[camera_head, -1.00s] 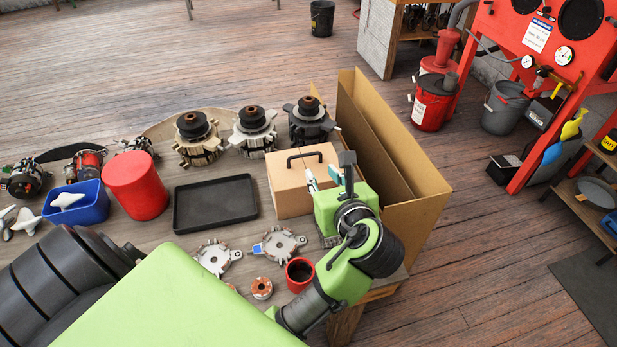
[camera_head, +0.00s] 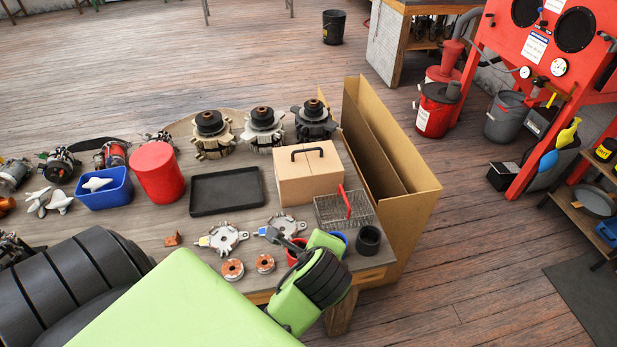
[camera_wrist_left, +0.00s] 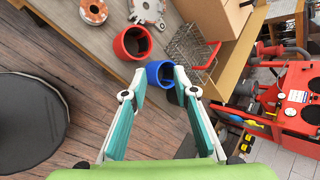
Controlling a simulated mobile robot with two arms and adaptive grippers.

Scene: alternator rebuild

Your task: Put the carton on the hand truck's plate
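A tan carton (camera_head: 309,177) with a black handle on top sits on the table's right part, upright, with a tall open cardboard box (camera_head: 405,215) beyond it at the table's right end. I cannot see a hand truck or its plate in any view. My right gripper is not in view.
A wire basket (camera_head: 330,212) with a red handle stands in front of the carton, near a red cup (camera_wrist_left: 132,43) and a dark cup (camera_head: 368,240). A black tray (camera_head: 226,191) lies left of the carton. Alternator parts stand behind. Open floor (camera_head: 490,250) lies right of the table.

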